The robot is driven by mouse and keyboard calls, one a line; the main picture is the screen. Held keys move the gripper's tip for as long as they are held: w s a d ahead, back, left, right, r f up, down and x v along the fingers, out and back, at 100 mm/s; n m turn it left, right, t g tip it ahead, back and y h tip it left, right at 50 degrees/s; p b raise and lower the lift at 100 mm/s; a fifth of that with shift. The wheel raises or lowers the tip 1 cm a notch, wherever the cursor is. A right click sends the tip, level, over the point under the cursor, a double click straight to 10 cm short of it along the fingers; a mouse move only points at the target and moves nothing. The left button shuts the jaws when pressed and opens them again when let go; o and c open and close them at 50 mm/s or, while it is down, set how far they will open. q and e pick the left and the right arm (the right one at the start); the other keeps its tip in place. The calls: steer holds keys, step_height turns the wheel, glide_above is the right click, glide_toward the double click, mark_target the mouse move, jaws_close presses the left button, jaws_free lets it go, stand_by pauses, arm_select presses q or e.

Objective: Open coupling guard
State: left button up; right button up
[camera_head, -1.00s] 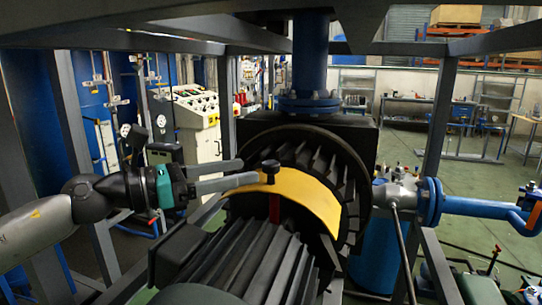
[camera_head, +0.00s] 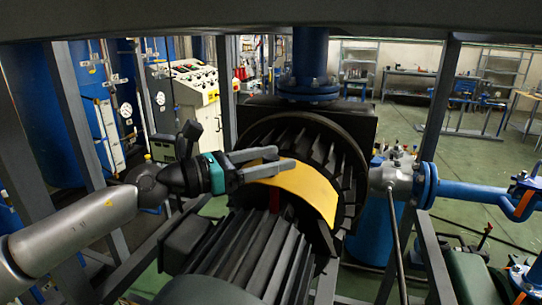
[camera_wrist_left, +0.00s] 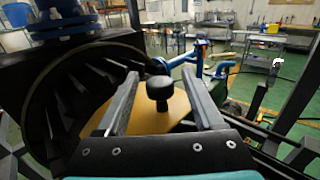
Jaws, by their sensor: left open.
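The coupling guard (camera_head: 312,190) is a curved yellow cover over the coupling, between the ribbed black motor (camera_head: 240,255) and the round finned housing (camera_head: 335,150). It looks closed. A black knob (camera_wrist_left: 159,90) stands up from the guard and shows in the left wrist view between the fingers; in the head view the fingers mostly hide it. My left gripper (camera_head: 283,160) is open, with one finger on each side of the knob, apart from it as far as I can tell. The guard (camera_wrist_left: 150,118) also shows below the knob in the wrist view. My right gripper is not in view.
Dark frame posts (camera_head: 421,150) and a top beam enclose the machine. A blue vertical pipe (camera_head: 309,55) rises behind the housing, and a blue pipe with a flange (camera_head: 470,192) runs to the right. A control panel (camera_head: 190,90) stands at the back left.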

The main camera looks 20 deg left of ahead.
arm_select(q)
jaws_close()
stand_by(0.4)
stand_by(0.9)
